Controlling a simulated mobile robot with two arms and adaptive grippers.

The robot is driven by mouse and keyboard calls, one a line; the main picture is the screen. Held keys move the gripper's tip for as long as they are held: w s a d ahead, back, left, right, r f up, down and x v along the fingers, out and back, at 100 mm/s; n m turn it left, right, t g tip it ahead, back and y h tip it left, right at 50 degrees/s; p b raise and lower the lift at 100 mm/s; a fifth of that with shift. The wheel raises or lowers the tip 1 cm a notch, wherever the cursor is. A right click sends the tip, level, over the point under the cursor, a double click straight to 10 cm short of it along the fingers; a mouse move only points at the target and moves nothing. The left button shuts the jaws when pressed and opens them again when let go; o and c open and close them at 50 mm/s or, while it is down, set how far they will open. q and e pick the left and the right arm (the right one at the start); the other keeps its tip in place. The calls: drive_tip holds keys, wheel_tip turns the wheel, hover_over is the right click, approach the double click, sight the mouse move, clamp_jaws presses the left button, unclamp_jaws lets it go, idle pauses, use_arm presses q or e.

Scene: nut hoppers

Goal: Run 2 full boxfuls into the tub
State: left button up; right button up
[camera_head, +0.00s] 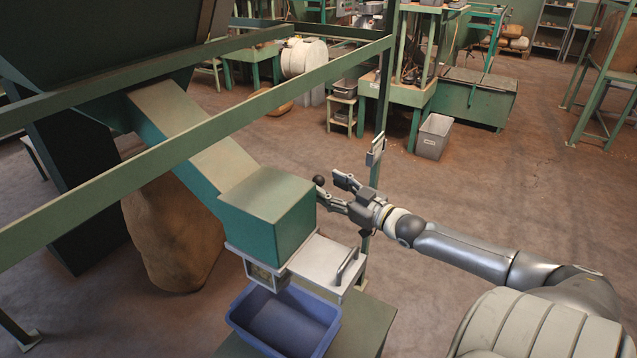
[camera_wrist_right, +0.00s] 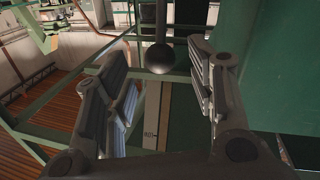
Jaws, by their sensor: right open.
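The green box (camera_head: 268,212) sits at the low end of the sloping chute (camera_head: 195,135). A metal plate with a bar handle (camera_head: 347,266) sticks out under the box, and a small framed opening (camera_head: 264,277) faces forward below it. The blue tub (camera_head: 284,322) stands below; the floor I see in it is bare. A black ball knob (camera_head: 319,180) is beside the box. My right gripper (camera_head: 333,188) is open at the knob. In the right wrist view the knob (camera_wrist_right: 160,58) shows between and beyond the open fingers (camera_wrist_right: 165,85). My left gripper is not in view.
Green frame rails (camera_head: 190,139) cross in front of the chute, and a green post (camera_head: 382,110) stands just behind my right gripper. A brown sack (camera_head: 172,230) leans under the chute. A grey bin (camera_head: 434,136) stands farther back.

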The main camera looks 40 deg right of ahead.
sight(323, 185)
drive_tip(key=shift+w+a, duration=0.2)
drive_tip(key=shift+w, duration=2.15)
clamp_jaws()
